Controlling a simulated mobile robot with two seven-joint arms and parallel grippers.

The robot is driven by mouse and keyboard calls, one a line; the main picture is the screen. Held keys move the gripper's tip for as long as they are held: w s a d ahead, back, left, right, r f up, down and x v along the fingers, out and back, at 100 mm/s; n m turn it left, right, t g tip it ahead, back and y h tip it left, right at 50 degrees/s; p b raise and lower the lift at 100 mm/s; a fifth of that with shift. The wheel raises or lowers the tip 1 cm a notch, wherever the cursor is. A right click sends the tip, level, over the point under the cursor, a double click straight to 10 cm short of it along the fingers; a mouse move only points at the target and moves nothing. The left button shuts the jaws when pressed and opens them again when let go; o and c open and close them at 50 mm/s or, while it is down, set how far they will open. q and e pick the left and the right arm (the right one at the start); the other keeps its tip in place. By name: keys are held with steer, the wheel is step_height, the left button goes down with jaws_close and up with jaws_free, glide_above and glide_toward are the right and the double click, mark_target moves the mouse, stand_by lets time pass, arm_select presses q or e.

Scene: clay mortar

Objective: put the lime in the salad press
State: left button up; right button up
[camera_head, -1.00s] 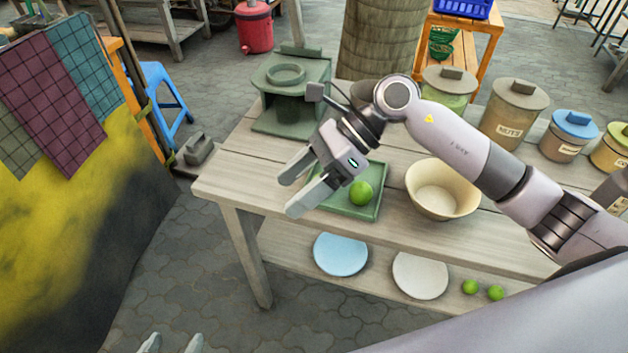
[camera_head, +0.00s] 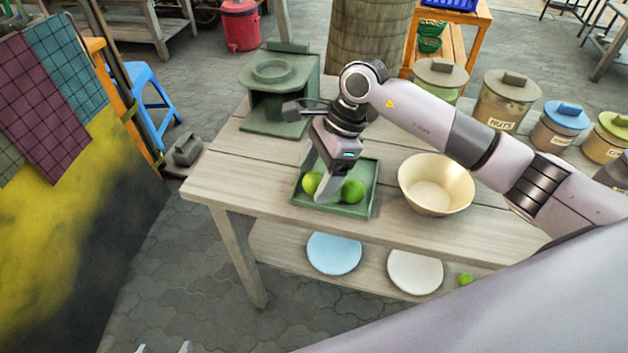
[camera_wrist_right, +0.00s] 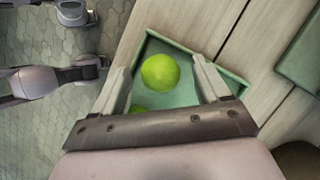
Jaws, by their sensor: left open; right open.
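Two green limes lie in a square green tray (camera_head: 362,208) on the table, a left one (camera_head: 312,183) and a right one (camera_head: 353,191). My right gripper (camera_head: 320,182) points down over the tray, open, with a finger showing between the limes. In the right wrist view, one lime (camera_wrist_right: 160,72) lies between the open fingers, and another (camera_wrist_right: 138,108) is mostly hidden by the gripper. The green salad press (camera_head: 282,88), with a ring on top and an open front, stands at the table's back left. My left gripper (camera_head: 163,348) barely shows at the bottom edge, open and empty.
A cream bowl (camera_head: 436,185) stands right of the tray. Lidded jars (camera_head: 503,100) line the back right. The lower shelf holds a blue plate (camera_head: 334,254), a white plate (camera_head: 415,271) and a lime (camera_head: 466,280). The table's left front is clear.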

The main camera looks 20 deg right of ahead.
steer(key=c, duration=1.1)
